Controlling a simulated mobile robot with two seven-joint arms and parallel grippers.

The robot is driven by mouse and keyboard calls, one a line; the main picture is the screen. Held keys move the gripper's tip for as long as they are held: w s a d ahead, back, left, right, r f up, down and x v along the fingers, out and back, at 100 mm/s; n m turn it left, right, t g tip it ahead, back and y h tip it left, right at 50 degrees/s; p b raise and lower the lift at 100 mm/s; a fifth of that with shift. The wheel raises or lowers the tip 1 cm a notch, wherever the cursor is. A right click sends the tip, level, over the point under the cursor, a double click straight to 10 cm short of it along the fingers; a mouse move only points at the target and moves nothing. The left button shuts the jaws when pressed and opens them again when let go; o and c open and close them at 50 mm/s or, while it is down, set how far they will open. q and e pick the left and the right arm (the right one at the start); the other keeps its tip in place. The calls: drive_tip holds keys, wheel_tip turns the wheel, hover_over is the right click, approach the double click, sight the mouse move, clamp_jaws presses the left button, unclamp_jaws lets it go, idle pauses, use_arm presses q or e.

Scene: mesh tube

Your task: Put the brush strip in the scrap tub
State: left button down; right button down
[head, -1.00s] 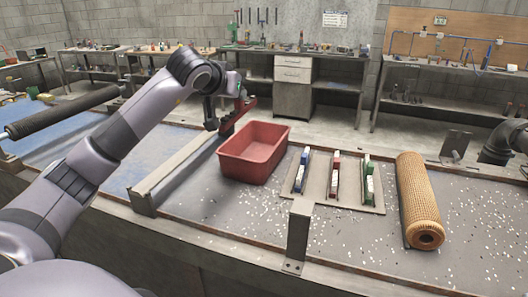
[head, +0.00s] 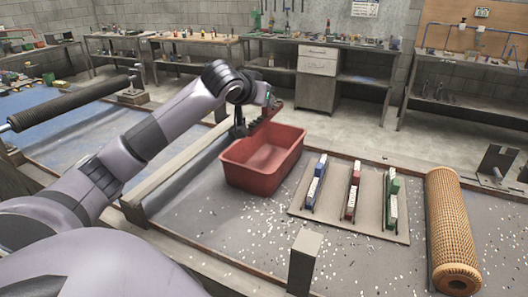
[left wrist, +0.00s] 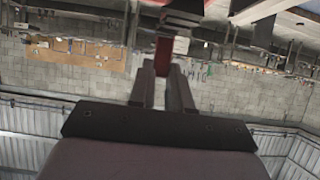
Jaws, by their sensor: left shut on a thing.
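The scrap tub (head: 262,179) is a red open box on the bench, and what shows of its inside looks bare. My left gripper (head: 268,104) is at the tub's back left corner, largely hidden behind my wrist. It is shut on the brush strip (head: 258,121), a red bar with a dark toothed edge. In the head view the strip overlaps the tub's back left rim; I cannot tell its height above it. In the left wrist view the fingers (left wrist: 163,75) are closed on the red strip (left wrist: 163,52). My right gripper is not in view.
A tray (head: 377,218) with blue, red and green pieces lies right of the tub. A grey post (head: 304,258) rises at the front edge. A long beam (head: 180,167) and a dark roller (head: 75,103) are at the left.

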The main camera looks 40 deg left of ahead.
sight(264, 114)
use_arm(q)
wheel_tip(264, 114, down, 4)
drive_tip(key=shift+f+b, duration=3.65)
drive_tip(key=shift+f, duration=1.85)
drive_tip(key=shift+f, duration=0.15)
drive_tip(key=c, duration=1.1)
unclamp_jaws()
drive_tip(key=shift+o, duration=0.2)
drive_tip(key=shift+r, duration=0.25)
drive_tip(key=shift+s, duration=0.1)
